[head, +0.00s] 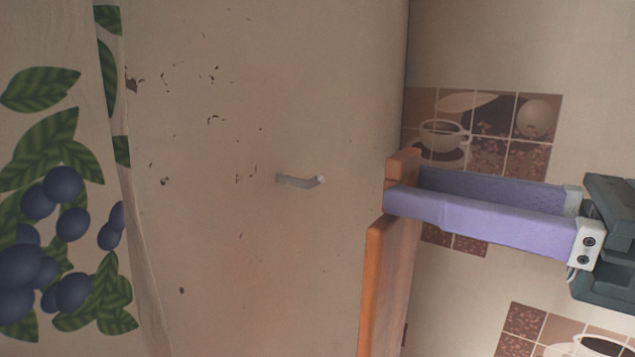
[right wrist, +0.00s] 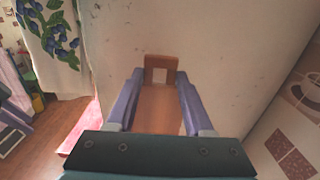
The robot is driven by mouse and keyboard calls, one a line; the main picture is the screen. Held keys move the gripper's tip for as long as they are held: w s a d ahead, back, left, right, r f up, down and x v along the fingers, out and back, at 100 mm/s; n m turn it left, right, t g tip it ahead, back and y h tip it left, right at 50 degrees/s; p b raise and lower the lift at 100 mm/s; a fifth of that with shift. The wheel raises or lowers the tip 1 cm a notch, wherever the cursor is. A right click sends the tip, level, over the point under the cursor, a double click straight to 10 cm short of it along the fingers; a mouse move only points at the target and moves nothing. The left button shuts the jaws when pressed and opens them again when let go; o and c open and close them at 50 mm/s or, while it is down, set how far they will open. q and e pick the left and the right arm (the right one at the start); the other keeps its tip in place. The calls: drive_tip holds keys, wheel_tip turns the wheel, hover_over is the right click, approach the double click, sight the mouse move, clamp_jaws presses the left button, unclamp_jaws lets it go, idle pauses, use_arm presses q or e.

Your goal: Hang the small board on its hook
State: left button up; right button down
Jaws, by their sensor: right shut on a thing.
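The small board (head: 388,285) is orange-brown wood, seen nearly edge-on and upright in the head view. My right gripper (head: 402,188) comes in from the right, its purple fingers shut on the narrow upper part of the board. In the right wrist view the board (right wrist: 158,108) lies between the fingers (right wrist: 160,78), and a square hole shows in its top end. The metal hook (head: 300,181) sticks out of the pale wall to the left of the board, with a clear gap between them. The board's lower end is cut off in the head view.
The pale, chipped wall panel (head: 230,270) is bare around the hook. A cloth with plums and leaves (head: 60,200) hangs at the left. Tiles with coffee cups (head: 530,150) cover part of the wall at the right, behind my gripper.

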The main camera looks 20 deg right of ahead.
sight(323, 176)
drive_tip(key=shift+p+x, duration=1.2)
drive_tip(key=shift+x, duration=1.95)
drive_tip(key=shift+w+a+f, duration=0.8)
drive_tip(key=shift+w+f, duration=0.05)
drive_tip(key=shift+w, duration=0.1)
drive_tip(key=shift+c, duration=1)
unclamp_jaws()
